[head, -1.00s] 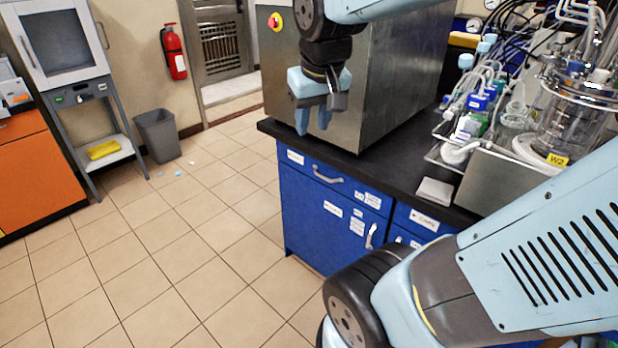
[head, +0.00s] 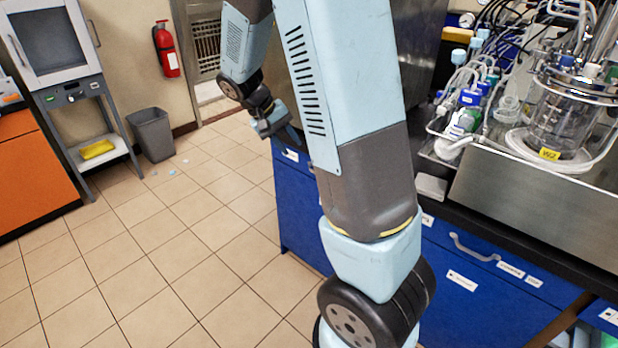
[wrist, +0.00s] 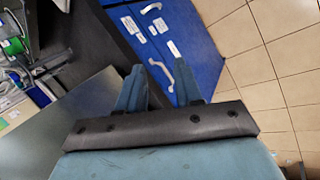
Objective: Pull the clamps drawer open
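Blue drawer fronts sit under the black counter. In the head view the right-hand drawer (head: 490,274) is shut and has a pale bar handle (head: 473,248); a label left of it looks like "clamps" in the earlier frame, but is too small to read now. The left drawer front (head: 300,172) is mostly hidden behind my arm. My gripper (head: 285,130) hangs in front of the left cabinet's corner, seen small and side-on. In the wrist view my gripper (wrist: 160,72) is open and empty, fingers apart. Pale handles (wrist: 187,78) on blue fronts show beyond the fingertips; contact is not evident.
Tubing, bottles and a glass vessel (head: 562,120) stand in a steel tray (head: 540,200) on the counter. A small pale block (head: 431,187) lies near the counter edge.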

